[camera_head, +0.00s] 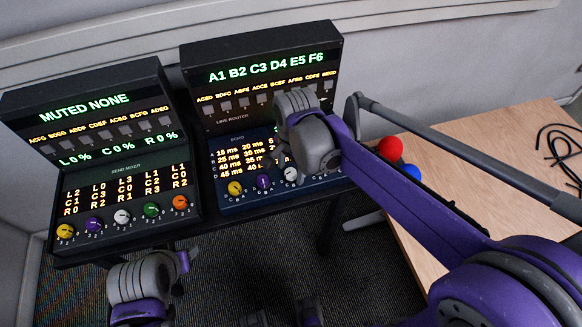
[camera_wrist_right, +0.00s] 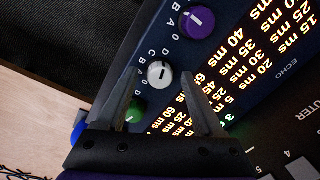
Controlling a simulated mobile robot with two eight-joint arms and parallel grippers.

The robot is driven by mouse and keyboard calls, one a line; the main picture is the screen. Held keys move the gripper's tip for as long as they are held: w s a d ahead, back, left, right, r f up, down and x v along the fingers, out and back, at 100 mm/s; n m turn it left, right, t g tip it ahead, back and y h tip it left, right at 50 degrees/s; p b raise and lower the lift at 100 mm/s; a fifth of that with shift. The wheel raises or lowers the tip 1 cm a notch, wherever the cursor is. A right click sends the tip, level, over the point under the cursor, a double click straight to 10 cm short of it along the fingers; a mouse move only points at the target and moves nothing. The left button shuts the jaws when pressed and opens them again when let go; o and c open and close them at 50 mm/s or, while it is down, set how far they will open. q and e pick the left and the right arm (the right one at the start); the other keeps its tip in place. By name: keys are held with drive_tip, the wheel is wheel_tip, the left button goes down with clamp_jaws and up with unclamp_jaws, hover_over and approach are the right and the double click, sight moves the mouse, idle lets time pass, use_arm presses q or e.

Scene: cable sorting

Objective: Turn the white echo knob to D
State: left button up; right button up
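The white echo knob (camera_head: 291,174) sits in the bottom row of the blue echo panel (camera_head: 243,200), between a purple knob and the right end. In the right wrist view the white knob (camera_wrist_right: 159,70) has a short dark mark and small letters beside it; I cannot tell which letter the mark points to. My right gripper (camera_wrist_right: 158,79) is open, with one fingertip on each side of the white knob; contact is not clear. In the head view my right wrist (camera_head: 313,150) hides its fingers. My left wrist (camera_head: 140,282) is low at the left; its fingers are not clear.
A purple knob (camera_wrist_right: 198,22) and a green knob (camera_wrist_right: 134,110) flank the white one. A yellow knob (camera_head: 235,188) is further left. The send mixer (camera_head: 125,172) stands left. A wooden table (camera_head: 480,150) at right holds black cables (camera_head: 562,150) and red and blue balls.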

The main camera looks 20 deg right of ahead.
sight(293, 174)
wheel_tip(293, 174, up, 11)
drive_tip(key=shift+s+d+p, duration=0.15)
drive_tip(key=shift+s+p, duration=0.1)
drive_tip(key=shift+p, duration=0.15)
drive_tip(key=shift+f, duration=0.15)
idle(0.5)
drive_tip(key=s+d+f+n+t, duration=0.4)
drive_tip(key=s+d+f+n, duration=0.2)
drive_tip(key=s+f+n, duration=0.5)
drive_tip(key=shift+s+d+n+t, duration=0.15)
drive_tip(key=shift+s+n+t, duration=0.3)
drive_tip(key=shift+s, duration=0.6)
idle(0.7)
